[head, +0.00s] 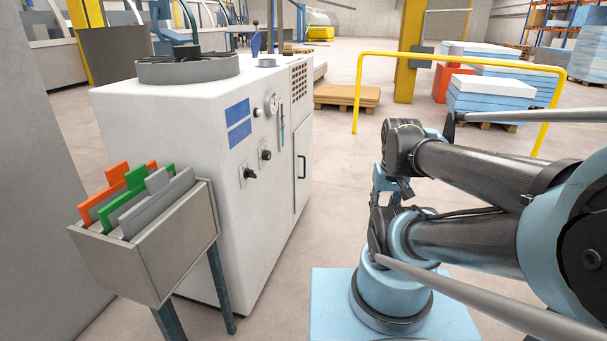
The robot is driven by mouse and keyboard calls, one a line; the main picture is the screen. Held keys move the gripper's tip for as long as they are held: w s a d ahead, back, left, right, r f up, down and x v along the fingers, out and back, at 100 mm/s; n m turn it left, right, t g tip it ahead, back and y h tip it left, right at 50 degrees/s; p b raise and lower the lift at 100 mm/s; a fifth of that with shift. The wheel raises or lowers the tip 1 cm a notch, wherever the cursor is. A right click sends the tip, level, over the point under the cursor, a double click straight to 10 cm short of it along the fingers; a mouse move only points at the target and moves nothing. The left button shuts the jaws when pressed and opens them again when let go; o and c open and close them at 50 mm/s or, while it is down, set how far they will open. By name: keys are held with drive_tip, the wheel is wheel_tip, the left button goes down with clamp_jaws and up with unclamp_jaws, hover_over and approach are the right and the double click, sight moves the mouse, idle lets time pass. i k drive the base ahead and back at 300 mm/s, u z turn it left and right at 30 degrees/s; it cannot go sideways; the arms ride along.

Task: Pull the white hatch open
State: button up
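The white hatch (300,172) is a narrow upright panel on the right-hand face of a white machine cabinet (190,150). It looks closed, flush with the cabinet. A dark bar handle (302,166) sits on it. My gripper (390,190) appears to hang below my wrist, to the right of the hatch and apart from it. It is small and partly hidden by my arm, so I cannot tell whether its fingers are open or shut.
A grey bin (165,262) on legs holds orange, green and grey pieces left of the cabinet front. Knobs (266,155) and a gauge (272,105) sit beside the hatch. A yellow rail (440,57) stands behind my arm. Floor between hatch and arm is clear.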

sight(302, 138)
drive_tip(key=u, duration=0.05)
drive_tip(key=k, duration=0.2)
drive_tip(key=z, duration=0.65)
drive_tip(key=i, duration=1.35)
drive_tip(key=z, duration=0.55)
